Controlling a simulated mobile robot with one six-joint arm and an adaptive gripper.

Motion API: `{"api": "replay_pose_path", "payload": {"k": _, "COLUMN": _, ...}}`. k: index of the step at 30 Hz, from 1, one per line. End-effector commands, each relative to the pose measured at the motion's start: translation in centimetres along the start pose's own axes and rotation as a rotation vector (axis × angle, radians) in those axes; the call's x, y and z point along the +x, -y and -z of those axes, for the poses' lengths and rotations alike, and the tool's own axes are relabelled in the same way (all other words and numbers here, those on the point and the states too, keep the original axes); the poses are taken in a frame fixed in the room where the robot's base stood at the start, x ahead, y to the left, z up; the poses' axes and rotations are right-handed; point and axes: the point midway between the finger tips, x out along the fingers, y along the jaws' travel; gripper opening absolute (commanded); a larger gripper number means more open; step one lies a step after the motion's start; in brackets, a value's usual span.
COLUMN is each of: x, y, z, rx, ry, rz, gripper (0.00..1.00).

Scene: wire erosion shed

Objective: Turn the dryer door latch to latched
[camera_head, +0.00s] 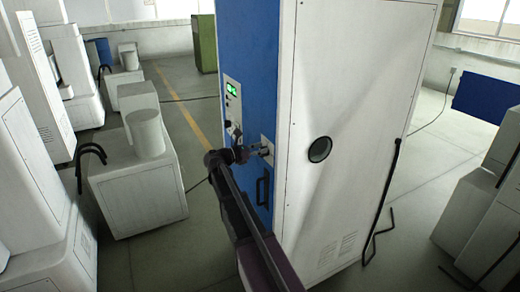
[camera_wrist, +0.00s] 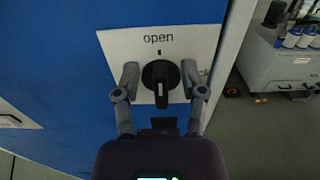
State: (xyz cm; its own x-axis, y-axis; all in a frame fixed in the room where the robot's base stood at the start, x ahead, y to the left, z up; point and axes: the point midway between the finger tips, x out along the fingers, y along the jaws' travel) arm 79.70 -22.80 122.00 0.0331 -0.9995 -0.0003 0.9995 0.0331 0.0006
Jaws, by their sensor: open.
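The dryer is a tall cabinet with a blue front (camera_head: 255,65) and a white side (camera_head: 360,75). Its door latch is a black knob (camera_wrist: 160,77) on a white plate (camera_wrist: 197,42) marked "open" at the top. The knob's bar stands upright, with a white mark at its lower end. My gripper (camera_wrist: 159,75) is open, one finger on each side of the knob. I cannot tell whether the fingers touch it. In the head view my gripper (camera_head: 255,152) is at the latch plate (camera_head: 268,150), and the knob is mostly hidden there.
A black door handle (camera_head: 262,187) is below the latch, and a panel with a green display (camera_head: 232,89) is above left. White machines (camera_head: 135,190) stand at the left. A dark bent pipe (camera_head: 390,190) is by the right side. Floor is clear in front.

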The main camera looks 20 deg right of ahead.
Motion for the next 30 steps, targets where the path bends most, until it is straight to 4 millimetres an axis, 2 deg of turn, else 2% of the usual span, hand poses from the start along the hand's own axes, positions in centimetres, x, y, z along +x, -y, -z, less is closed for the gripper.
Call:
{"api": "replay_pose_path", "payload": {"k": 9, "x": 0.15, "y": 0.01, "z": 0.00, "rx": 0.000, "ry": 0.000, "rz": 0.000, "gripper": 0.54}}
{"api": "replay_pose_path", "payload": {"k": 12, "x": 0.15, "y": 0.01, "z": 0.00, "rx": 0.000, "ry": 0.000, "rz": 0.000, "gripper": 0.24}}
{"api": "replay_pose_path", "payload": {"k": 15, "x": 0.16, "y": 0.02, "z": 0.00, "rx": 0.000, "ry": 0.000, "rz": 0.000, "gripper": 0.00}}
{"api": "replay_pose_path", "payload": {"k": 30, "x": 0.21, "y": 0.13, "z": 0.01, "rx": 0.040, "ry": 0.001, "rz": 0.001, "gripper": 0.00}}
